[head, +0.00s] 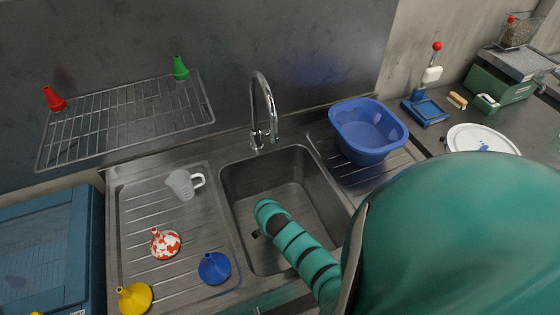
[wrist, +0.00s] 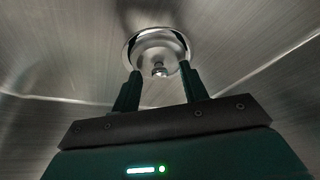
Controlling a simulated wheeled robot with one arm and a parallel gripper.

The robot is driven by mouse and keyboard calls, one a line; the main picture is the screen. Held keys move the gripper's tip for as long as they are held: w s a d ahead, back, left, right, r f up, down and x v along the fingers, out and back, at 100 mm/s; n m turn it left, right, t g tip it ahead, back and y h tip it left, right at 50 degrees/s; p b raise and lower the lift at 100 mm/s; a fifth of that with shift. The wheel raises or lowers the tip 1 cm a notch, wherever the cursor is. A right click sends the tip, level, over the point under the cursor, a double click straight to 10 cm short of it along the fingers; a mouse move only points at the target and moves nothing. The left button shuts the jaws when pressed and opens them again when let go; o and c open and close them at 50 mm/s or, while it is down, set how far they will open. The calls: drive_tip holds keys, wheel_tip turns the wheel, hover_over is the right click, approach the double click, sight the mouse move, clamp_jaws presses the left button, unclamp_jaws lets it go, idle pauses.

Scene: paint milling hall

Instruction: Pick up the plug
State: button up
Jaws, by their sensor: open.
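The plug (wrist: 159,68) looks like a small shiny metal knob in the middle of the round metal drain fitting (wrist: 133,45) in the wrist view. My gripper (wrist: 160,72) is open, with its two dark fingers pointing at the fitting, one to each side of the knob in the picture. I see nothing held between them. Whether the fingertips touch the metal or stop short of it, I cannot tell. In the head view my arm reaches down into the sink basin (head: 285,190), and the plug is hidden there.
A chrome tap (head: 263,110) stands behind the basin. A blue tub (head: 368,130) is on the right drainer. On the left drainer are a measuring jug (head: 183,185), a red-and-white funnel (head: 165,244), a blue funnel (head: 214,268) and a yellow funnel (head: 134,299). Basin walls surround my arm.

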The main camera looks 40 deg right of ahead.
clamp_jaws()
drive_tip(key=shift+r, duration=0.1)
